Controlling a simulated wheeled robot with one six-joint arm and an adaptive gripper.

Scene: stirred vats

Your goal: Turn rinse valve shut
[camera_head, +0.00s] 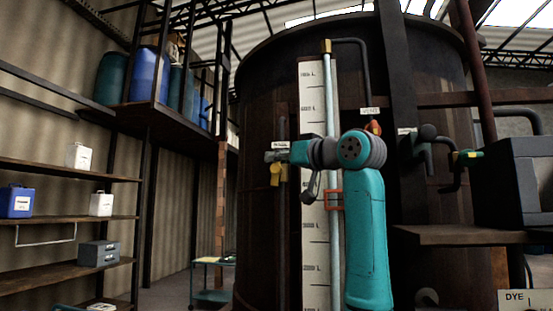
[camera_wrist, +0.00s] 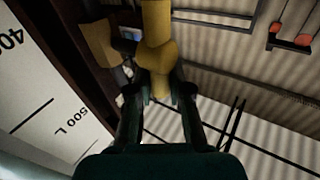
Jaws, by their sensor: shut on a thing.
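A yellow valve handle (camera_head: 276,174) shows at the left of the big dark vat (camera_head: 265,100), under a small white label too small to read. My gripper (camera_head: 277,156) reaches left across the vat's front to this valve. In the wrist view, my gripper (camera_wrist: 160,88) is shut on the yellow handle (camera_wrist: 157,45), which sits between the two fingers. A second yellow part (camera_wrist: 101,43) shows just left of it. The valve's body is mostly hidden behind my gripper in the head view.
A white level scale (camera_head: 313,100) and a pale upright tube (camera_head: 330,90) stand close behind my arm. A red-handled valve (camera_head: 375,127) is above right, and a yellow-and-green fitting (camera_head: 468,155) further right. Shelves (camera_head: 65,170) with containers and a small blue cart (camera_head: 210,295) are left.

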